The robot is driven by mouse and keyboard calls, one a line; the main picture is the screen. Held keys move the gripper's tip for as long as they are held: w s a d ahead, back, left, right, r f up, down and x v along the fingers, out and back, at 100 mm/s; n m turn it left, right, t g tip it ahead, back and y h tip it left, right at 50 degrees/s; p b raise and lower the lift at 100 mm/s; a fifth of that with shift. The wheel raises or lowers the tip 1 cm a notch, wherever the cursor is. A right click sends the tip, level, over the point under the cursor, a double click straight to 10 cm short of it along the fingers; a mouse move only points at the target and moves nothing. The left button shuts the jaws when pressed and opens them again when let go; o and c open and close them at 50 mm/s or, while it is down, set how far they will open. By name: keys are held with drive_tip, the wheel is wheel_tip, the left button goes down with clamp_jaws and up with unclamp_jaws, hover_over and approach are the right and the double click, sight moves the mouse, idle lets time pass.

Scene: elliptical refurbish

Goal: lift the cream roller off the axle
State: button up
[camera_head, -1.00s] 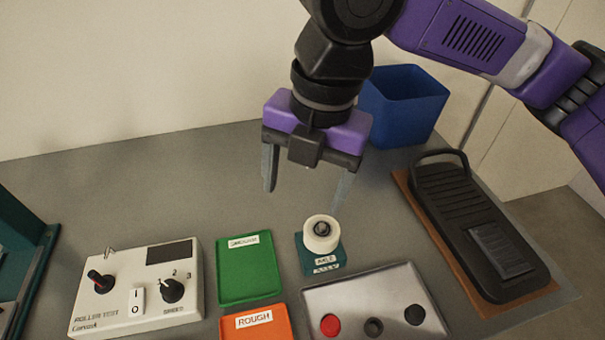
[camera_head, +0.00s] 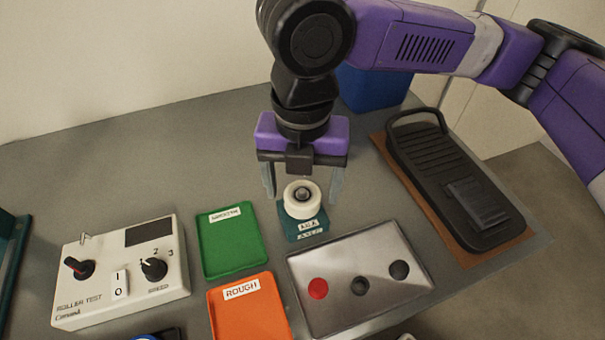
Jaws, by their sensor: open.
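The cream roller (camera_head: 301,207) sits upright on the dark axle (camera_head: 303,194), whose top shows in the roller's centre. The axle stands on a small teal base (camera_head: 291,231) with a white label. My gripper (camera_head: 303,197) is open, its two grey fingers pointing down. In this view one finger shows left of the roller and the other to its right. I cannot tell whether either finger touches the roller or how deep they reach.
A green tray (camera_head: 228,262) and an orange tray labelled ROUGH (camera_head: 262,318) lie left of the base. A metal plate with coloured knobs (camera_head: 335,306) lies in front. A roller test box (camera_head: 97,304) stands left, a black pedal (camera_head: 436,165) right, a blue bin (camera_head: 369,91) behind.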

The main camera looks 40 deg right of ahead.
drive_tip(key=shift+c, duration=0.5)
drive_tip(key=c, duration=1.4)
drive_tip(key=o, duration=0.6)
drive_tip(key=c, duration=0.6)
drive_tip(key=shift+o, duration=0.2)
drive_tip(key=shift+r+p, duration=2.45)
drive_tip(key=shift+r, duration=0.15)
